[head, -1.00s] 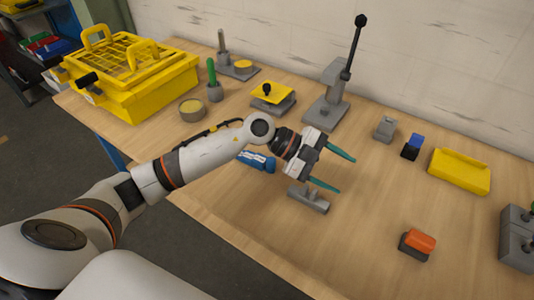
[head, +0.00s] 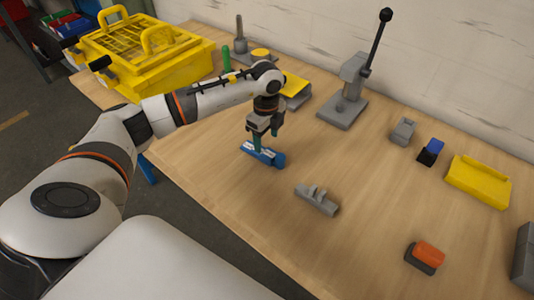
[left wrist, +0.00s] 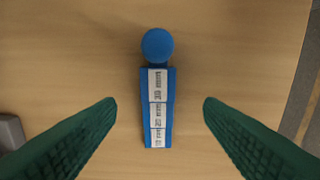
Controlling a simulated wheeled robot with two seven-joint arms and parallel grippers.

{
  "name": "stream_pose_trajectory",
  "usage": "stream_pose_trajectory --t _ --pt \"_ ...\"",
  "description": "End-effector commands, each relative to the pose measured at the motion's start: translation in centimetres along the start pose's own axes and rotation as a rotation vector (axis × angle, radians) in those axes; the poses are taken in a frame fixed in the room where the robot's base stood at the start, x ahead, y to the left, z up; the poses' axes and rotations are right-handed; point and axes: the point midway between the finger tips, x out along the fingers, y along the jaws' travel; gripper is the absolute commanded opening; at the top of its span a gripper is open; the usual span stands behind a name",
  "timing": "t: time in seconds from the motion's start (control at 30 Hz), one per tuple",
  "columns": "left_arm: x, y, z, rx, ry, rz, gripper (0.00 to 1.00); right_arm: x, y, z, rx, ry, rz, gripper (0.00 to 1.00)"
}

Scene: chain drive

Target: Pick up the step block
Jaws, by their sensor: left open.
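A blue block with a row of white labelled faces and a round knob at one end lies on the wooden table; it looks like the step block (head: 275,158). In the left wrist view the step block (left wrist: 157,108) sits between the two green fingers, with its knob at the top. My left gripper (head: 264,142) points down just over it, open, with a finger partly hiding it. In the left wrist view my left gripper (left wrist: 160,115) has clear gaps on both sides of the block and touches nothing. My right gripper is out of view.
A grey fixture (head: 317,197) lies to the right of the block. A lever press (head: 346,100) and a yellow plate (head: 295,86) stand behind. A yellow crate (head: 150,65) is at the back left. An orange-topped piece (head: 428,254) lies front right. The table's front edge is near.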

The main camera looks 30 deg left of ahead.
Motion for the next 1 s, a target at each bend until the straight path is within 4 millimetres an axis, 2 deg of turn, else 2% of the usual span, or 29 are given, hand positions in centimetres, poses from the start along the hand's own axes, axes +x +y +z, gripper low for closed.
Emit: stream_pose_trajectory --t 0.13,0.4,0.67,0.77,1.0 --pt "1.2 0.1 0.0 0.001 0.0 -0.002 0.62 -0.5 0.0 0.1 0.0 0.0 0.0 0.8" --pt "4.9 0.2 0.0 0.002 -0.001 -0.001 0.62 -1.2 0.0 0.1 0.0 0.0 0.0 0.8" --pt "5.4 0.3 0.0 0.002 -0.001 0.0 0.62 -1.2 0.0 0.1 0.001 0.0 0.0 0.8" --pt "5.4 0.3 0.0 0.002 -0.001 0.001 0.49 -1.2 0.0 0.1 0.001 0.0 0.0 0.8" --pt "5.3 0.3 0.0 0.002 -0.001 0.001 0.09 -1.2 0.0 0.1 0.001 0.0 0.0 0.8"
